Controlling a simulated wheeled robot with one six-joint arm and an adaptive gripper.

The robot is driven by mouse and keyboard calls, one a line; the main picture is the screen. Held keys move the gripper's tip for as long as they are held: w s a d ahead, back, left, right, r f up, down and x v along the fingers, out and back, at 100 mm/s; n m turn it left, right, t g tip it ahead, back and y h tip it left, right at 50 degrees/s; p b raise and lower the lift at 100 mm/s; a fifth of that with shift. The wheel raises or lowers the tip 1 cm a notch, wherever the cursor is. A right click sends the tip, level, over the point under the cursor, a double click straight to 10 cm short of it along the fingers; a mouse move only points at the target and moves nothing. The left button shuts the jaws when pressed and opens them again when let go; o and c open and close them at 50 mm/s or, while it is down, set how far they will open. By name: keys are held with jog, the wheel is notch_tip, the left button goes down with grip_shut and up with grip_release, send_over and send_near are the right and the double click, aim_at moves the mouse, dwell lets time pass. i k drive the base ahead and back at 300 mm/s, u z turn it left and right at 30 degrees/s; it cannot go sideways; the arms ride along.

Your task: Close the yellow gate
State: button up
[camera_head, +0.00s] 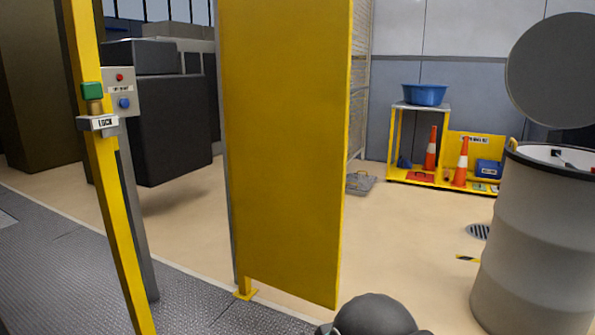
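The yellow gate (285,140) is a tall flat panel in the middle of the head view. It stands upright at an angle, with its lower right corner nearer to me. A wide gap lies between its left edge and the yellow post (109,200) at the left, so it stands open. The post carries a latch (98,123) labelled "LOCK" with a green block (92,91) above it. My gripper is not in view. A dark grey rounded part at the bottom edge looks like my own arm.
A grey control box (122,90) with red and blue buttons stands behind the post. A large pale drum (535,235) is at the right. A yellow shelf (394,148) with a blue basin (425,95) and orange cones (461,165) stands behind. Beige floor (405,245) between gate and drum is mostly clear.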

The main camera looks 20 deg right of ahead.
aim_at(288, 62)
jog(key=z, duration=1.3)
jog(key=i, duration=5.35)
jog(key=u, duration=4.6)
